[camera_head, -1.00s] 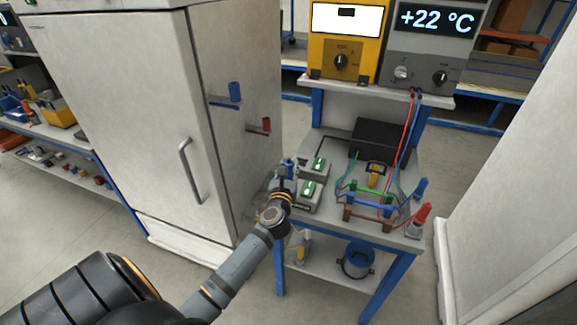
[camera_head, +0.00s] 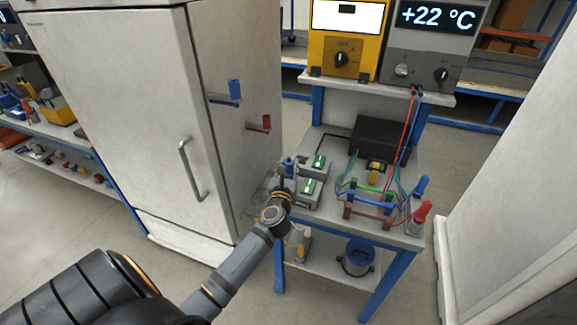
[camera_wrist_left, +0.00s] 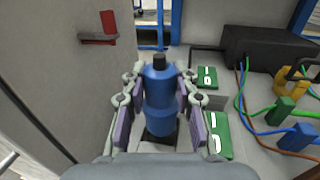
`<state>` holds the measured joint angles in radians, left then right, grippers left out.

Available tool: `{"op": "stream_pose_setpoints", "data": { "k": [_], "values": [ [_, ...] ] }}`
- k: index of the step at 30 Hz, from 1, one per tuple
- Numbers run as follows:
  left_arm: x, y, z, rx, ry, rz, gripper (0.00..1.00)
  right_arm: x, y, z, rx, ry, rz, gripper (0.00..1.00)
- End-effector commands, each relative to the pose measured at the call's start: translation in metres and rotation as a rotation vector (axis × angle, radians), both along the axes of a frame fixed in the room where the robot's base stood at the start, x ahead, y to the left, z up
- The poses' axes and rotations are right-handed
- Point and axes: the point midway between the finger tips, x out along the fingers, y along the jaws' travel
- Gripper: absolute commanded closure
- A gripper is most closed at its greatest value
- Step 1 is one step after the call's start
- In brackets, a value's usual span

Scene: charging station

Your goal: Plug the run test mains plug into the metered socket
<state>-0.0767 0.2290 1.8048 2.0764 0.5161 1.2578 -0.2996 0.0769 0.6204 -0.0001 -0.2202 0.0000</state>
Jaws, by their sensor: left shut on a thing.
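My left gripper (camera_head: 285,180) is shut on a blue plug (camera_wrist_left: 160,100), which stands about upright between the finger pads in the left wrist view. Its blue top also shows in the head view (camera_head: 288,163). The gripper is over the left edge of the bench top, beside two grey socket boxes with green rocker switches: a near one (camera_head: 308,196) and a far one (camera_head: 317,166). The switches show to the right of the fingers in the left wrist view (camera_wrist_left: 217,136). The plug's lower end is hidden, so I cannot tell whether it is seated. My right gripper is not in view.
A tall pale cabinet (camera_head: 130,110) stands close on the left, with blue and red holders on its side. On the bench, a black box (camera_head: 382,139), wired connectors (camera_head: 368,200) and a red plug (camera_head: 424,211) lie to the right. Meters stand on the shelf behind.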

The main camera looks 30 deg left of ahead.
Motion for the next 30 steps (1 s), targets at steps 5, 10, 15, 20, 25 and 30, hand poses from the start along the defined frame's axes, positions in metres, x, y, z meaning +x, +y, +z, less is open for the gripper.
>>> {"op": "stream_pose_setpoints", "data": {
  "k": [5, 10, 15, 20, 25, 30],
  "values": [
    [0.0, -0.0001, 0.0003, 0.0, -0.001, 0.0, 1.0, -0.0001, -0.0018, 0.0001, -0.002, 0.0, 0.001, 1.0],
    [0.0, -0.0002, 0.0011, -0.001, 0.0, 0.0, 1.0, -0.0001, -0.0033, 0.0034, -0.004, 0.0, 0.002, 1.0],
    [-0.0001, -0.0003, 0.0002, -0.001, 0.0, 0.0, 1.0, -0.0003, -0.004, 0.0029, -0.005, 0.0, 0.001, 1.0],
    [-0.0001, -0.0003, 0.0003, -0.001, 0.0, 0.0, 1.0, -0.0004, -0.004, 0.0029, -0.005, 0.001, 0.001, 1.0],
    [-0.0001, -0.0003, 0.0009, 0.0, 0.0, 0.0, 1.0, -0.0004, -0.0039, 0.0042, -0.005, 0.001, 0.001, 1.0],
    [-0.0001, -0.0003, 0.0007, 0.0, -0.001, -0.001, 1.0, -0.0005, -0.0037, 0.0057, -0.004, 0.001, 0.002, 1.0]
  ]
}}
